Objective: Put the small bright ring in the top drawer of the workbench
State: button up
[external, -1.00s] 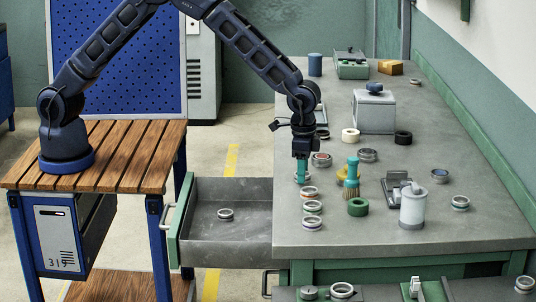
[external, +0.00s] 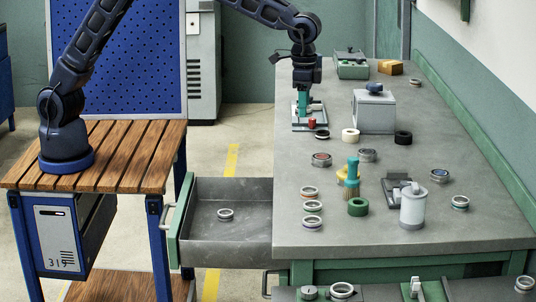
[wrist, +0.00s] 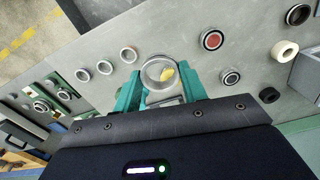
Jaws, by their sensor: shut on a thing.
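My gripper (external: 303,112) is shut on a bright silver ring (wrist: 146,73), seen between its teal fingers in the wrist view. In the external view my gripper hangs near the back left of the workbench (external: 420,215), and the held ring is hard to make out there. The top drawer (external: 245,240) is pulled open to the left, below and nearer the camera than my gripper. A small bright ring (external: 225,217) lies flat on its floor.
Three rings stand in a row, one being the middle ring (external: 312,210). A red-centred ring (external: 321,160), green ring (external: 357,211), cream ring (external: 350,136) and white canister (external: 412,210) are on the bench. A grey plate with a red knob (external: 312,123) lies beside my gripper.

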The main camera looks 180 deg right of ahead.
jog(key=m, duration=0.3)
send_over(251, 235)
jog(key=w, duration=0.6)
notch_tip(251, 235, down, 13)
notch_tip(251, 235, down, 20)
jog(key=shift+s+a+r, duration=0.1)
jog(key=shift+s+r, duration=0.05)
jog(key=shift+r, duration=0.05)
jog(key=shift+f, duration=0.15)
jog(key=o, duration=1)
notch_tip(251, 235, up, 12)
